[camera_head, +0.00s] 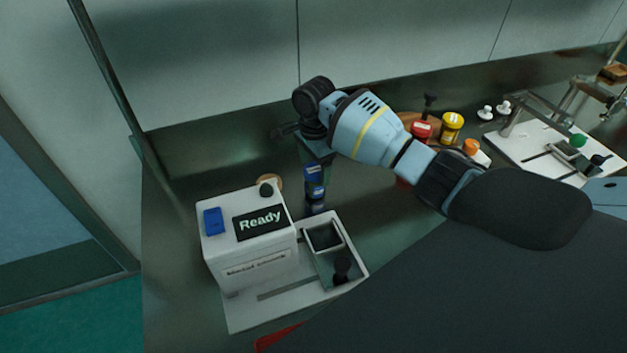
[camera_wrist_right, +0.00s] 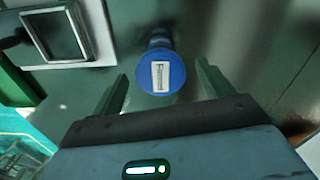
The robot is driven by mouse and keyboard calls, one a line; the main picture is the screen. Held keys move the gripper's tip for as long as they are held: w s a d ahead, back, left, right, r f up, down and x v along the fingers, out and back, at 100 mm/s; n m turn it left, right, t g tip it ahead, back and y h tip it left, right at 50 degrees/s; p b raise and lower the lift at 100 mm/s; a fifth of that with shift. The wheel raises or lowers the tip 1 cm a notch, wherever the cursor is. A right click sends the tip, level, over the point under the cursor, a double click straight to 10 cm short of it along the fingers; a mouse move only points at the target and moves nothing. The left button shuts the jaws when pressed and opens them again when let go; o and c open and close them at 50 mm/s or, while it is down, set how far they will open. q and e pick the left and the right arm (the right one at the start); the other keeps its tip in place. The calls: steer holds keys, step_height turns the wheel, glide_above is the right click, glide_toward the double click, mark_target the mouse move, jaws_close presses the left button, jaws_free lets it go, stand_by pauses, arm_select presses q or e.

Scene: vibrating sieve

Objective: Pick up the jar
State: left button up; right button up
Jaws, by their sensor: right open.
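A dark jar with a blue lid and blue band (camera_head: 315,181) stands upright on the steel counter, just behind the white machine. My right gripper (camera_head: 316,156) is above it, pointing down, and partly covers its top in the head view. In the right wrist view the round blue lid with a white label (camera_wrist_right: 161,74) lies between the two green fingers. The right gripper is open and holds nothing. I cannot tell whether the fingertips reach below the lid. My left gripper is not in view.
A white machine with a "Ready" display (camera_head: 250,240) and a framed sieve tray (camera_head: 325,238) stands close in front of the jar. Red (camera_head: 421,131), yellow (camera_head: 452,124) and orange-lidded (camera_head: 471,147) containers stand to the right. A white board with equipment (camera_head: 535,150) is farther right.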

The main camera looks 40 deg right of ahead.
mark_target(314, 183)
steer(key=shift+f+b, duration=0.5)
steer(key=shift+f, duration=2.85)
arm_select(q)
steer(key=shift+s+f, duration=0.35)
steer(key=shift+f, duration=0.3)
arm_select(e)
steer(key=shift+c, duration=0.5)
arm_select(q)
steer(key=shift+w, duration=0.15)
arm_select(e)
steer(key=c, duration=1)
steer(key=shift+r, duration=0.1)
